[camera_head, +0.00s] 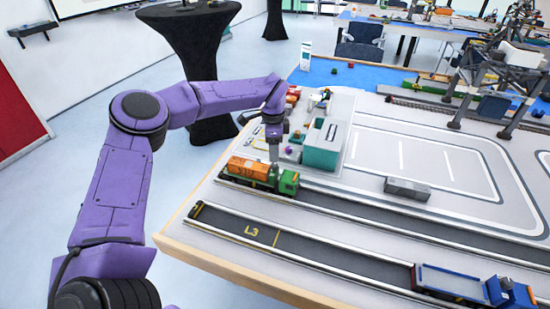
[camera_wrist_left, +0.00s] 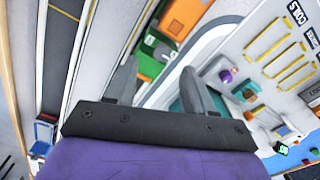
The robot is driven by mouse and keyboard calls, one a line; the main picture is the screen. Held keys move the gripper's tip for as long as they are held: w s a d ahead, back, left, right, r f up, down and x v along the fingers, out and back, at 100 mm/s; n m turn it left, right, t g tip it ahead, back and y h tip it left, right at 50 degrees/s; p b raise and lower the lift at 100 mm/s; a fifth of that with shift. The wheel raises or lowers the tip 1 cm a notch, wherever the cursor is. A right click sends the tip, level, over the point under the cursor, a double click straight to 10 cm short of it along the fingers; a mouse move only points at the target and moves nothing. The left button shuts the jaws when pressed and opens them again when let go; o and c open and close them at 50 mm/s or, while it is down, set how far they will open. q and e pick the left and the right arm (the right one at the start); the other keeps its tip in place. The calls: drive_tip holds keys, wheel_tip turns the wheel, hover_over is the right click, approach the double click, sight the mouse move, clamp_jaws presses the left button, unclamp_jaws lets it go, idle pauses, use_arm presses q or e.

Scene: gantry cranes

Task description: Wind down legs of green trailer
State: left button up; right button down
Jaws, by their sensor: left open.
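I cannot tell which part is the green trailer, and no legs can be made out. My left gripper (camera_head: 273,156) points down just above and behind the vehicle. In the left wrist view the open left gripper (camera_wrist_left: 160,70) has its fingers apart, with green (camera_wrist_left: 147,46) and orange (camera_wrist_left: 183,18) parts beyond them. Nothing is seen held. My right gripper is not in view.
A teal and white building model (camera_head: 323,145) stands right behind the gripper. A grey container (camera_head: 407,189) lies on the white board. A blue truck (camera_head: 511,292) stands on the lane marked L3 (camera_head: 252,232). A gantry crane (camera_head: 495,70) rises at the back right.

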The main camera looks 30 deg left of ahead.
sight(275, 165)
use_arm(q)
drive_tip(key=f, duration=0.4)
drive_tip(key=w+f+p, duration=0.1)
drive_tip(key=f, duration=0.1)
drive_tip(key=shift+s+r, duration=0.1)
drive_tip(key=shift+s, duration=0.2)
drive_tip(key=shift+w, duration=0.1)
clamp_jaws()
